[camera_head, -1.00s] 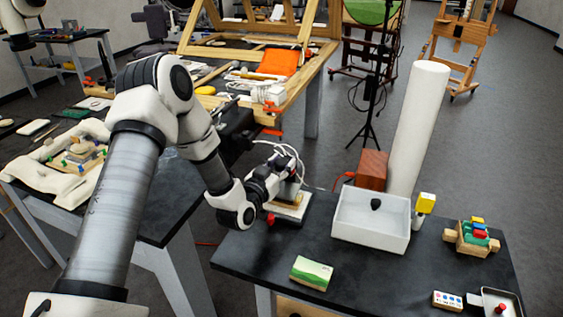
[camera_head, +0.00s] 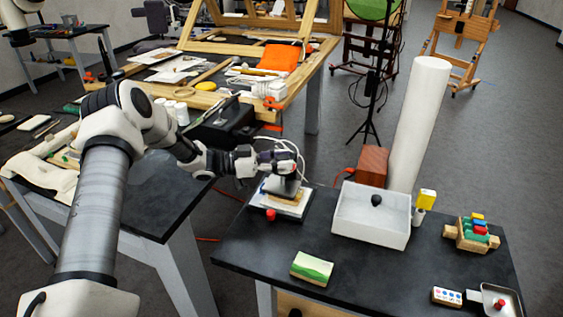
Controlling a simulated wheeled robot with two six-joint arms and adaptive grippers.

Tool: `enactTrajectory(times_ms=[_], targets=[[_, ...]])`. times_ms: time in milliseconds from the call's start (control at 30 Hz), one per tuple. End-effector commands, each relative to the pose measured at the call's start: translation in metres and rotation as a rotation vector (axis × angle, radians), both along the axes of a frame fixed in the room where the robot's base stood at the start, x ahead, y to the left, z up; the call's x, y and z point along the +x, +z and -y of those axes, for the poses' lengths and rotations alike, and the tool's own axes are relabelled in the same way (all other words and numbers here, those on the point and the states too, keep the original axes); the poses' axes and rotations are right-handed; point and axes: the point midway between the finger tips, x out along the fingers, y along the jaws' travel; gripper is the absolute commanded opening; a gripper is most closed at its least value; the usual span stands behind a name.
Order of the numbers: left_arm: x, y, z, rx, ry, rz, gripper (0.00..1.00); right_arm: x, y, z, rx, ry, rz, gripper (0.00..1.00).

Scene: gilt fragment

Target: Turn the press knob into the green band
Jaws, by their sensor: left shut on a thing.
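No green band can be made out on the press. My right gripper is not in view.
A red knob-like piece (camera_head: 271,215) sits at the press's front. A white tray (camera_head: 371,215) with a dark lump is to its right, before a tall white cylinder (camera_head: 418,120). White cables loop behind the gripper.

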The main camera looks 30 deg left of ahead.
Motion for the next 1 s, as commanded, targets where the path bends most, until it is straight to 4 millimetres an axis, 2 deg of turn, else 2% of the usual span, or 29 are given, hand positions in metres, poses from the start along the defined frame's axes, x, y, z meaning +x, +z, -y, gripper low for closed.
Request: enactTrajectory(times_ms=[300,600,800,1000], targets=[[0.001,-0.008,0.001,0.005,-0.297,0.001,0.05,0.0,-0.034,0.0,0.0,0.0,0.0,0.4],[0.001,-0.008,0.001,0.003,-0.521,-0.001,0.05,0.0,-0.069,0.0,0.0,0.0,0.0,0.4],[0.001,-0.005,0.002,0.002,-0.607,-0.002,0.05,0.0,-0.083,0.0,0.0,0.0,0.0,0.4],[0.0,-0.003,0.001,-0.001,-0.644,-0.003,0.05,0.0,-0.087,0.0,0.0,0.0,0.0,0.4]])
